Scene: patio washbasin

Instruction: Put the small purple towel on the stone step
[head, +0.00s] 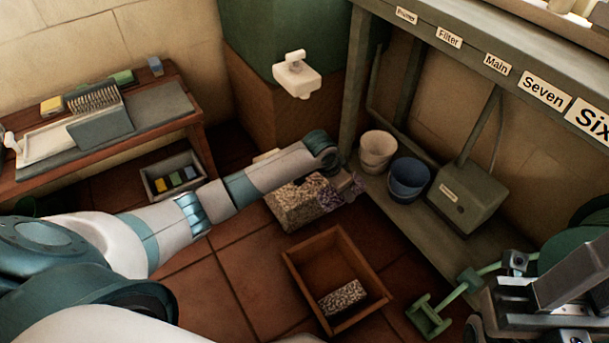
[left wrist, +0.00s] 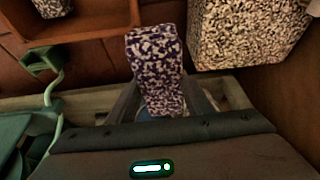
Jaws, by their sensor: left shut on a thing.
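My left gripper (left wrist: 160,108) is shut on the small purple towel (left wrist: 157,62), a purple-and-white speckled piece standing out between its fingers. In the head view the towel (head: 331,197) shows at the right end of the stone step, with my left gripper (head: 350,184) beside it. The stone step (head: 292,208) is a pale speckled block on the tiled floor, partly hidden by my left arm. In the left wrist view the step (left wrist: 245,35) is right of the towel; contact cannot be told. My right gripper (head: 515,265) is at the lower right, its jaws unclear.
A wooden crate (head: 370,268) holding a speckled block (head: 342,297) stands in front of the step. A green stand (head: 430,318) is right of it. A white bucket (head: 377,150), blue bucket (head: 408,178) and grey-green box (head: 466,196) sit on a low shelf at right.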

